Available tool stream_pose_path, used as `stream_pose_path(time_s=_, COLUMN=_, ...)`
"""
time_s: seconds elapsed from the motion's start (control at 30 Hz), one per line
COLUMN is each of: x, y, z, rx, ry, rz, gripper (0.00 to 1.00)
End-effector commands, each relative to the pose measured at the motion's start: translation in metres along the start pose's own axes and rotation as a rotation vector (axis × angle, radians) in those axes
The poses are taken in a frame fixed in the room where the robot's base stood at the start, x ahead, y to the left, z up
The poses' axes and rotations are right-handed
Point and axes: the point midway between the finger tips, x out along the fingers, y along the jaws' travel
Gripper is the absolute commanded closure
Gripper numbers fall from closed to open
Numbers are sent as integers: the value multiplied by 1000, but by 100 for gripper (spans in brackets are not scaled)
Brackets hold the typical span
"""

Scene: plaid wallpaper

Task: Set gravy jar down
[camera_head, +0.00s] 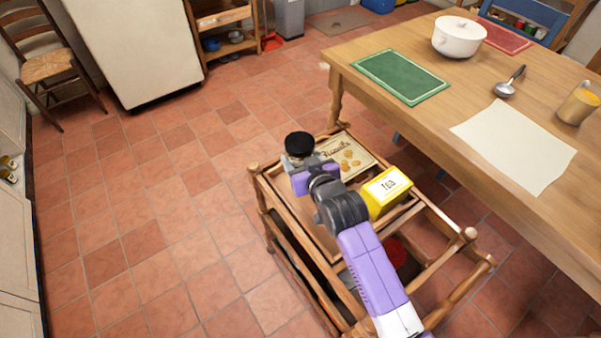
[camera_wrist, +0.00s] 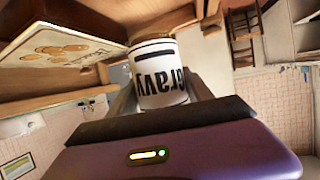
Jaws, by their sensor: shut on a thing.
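The gravy jar is white with a black lid (camera_head: 299,145) in the head view. In the wrist view its white body (camera_wrist: 158,78) shows the word "gravy" upside down. My gripper (camera_head: 301,168) is shut on the jar, with a finger on each side of it. The jar is at the far left part of the wooden trolley (camera_head: 281,205), beside the biscuits tin (camera_head: 352,157). My gripper and arm hide its lower part in the head view, so I cannot tell if its base touches the trolley.
A yellow tea tin (camera_head: 386,190) stands on the trolley, right of my arm. The wooden table (camera_head: 440,113) at the right holds a white pot (camera_head: 458,38), a green mat (camera_head: 400,77) and a ladle (camera_head: 509,84). The tiled floor left of the trolley is clear.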

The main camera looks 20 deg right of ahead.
Motion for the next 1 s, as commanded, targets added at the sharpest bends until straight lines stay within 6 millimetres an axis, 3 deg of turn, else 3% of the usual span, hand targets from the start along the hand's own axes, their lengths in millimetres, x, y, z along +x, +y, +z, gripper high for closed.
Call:
stream_pose_path(time_s=0.5, x=21, y=0, z=49, rx=0, ry=3, rz=0, gripper=100)
stream_pose_path(time_s=0.9, x=23, y=0, z=53, rx=0, ry=4, rz=0, gripper=100)
stream_pose_path(time_s=0.93, x=22, y=0, z=54, rx=0, ry=1, rz=0, gripper=37)
stream_pose_path(time_s=1.0, x=22, y=0, z=54, rx=0, ry=1, rz=0, gripper=23)
